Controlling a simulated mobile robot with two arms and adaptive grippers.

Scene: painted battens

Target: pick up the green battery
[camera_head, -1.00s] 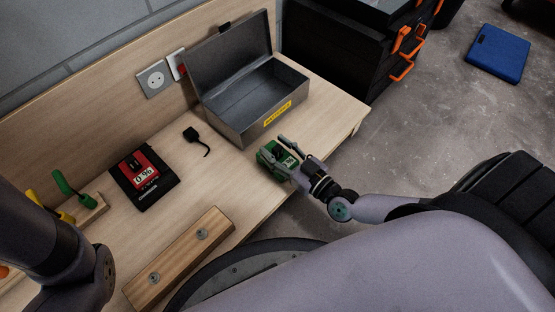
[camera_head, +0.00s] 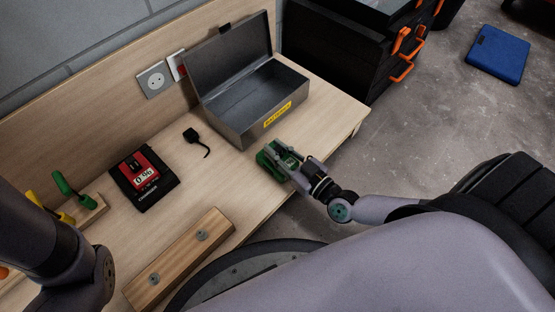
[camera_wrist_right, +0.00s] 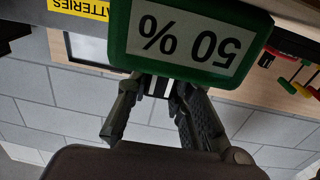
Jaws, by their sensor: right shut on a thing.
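The green battery (camera_head: 270,160) is at the bench's front edge, below the metal box, in the head view. My right gripper (camera_head: 284,153) is shut on it from the right and covers part of its top. In the right wrist view the battery (camera_wrist_right: 195,35) fills the upper middle, with a white label reading 50 % upside down. My right gripper's fingers (camera_wrist_right: 155,92) reach up to it there. I cannot tell whether the battery still touches the bench. My left arm shows at the left of the head view, but its gripper is out of sight.
An open grey metal box (camera_head: 262,108) with a yellow label stands behind the battery. A black and red charger (camera_head: 144,181), a black plug (camera_head: 191,135) and a wooden batten (camera_head: 180,258) lie on the bench. Tool handles (camera_head: 62,184) stand at left.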

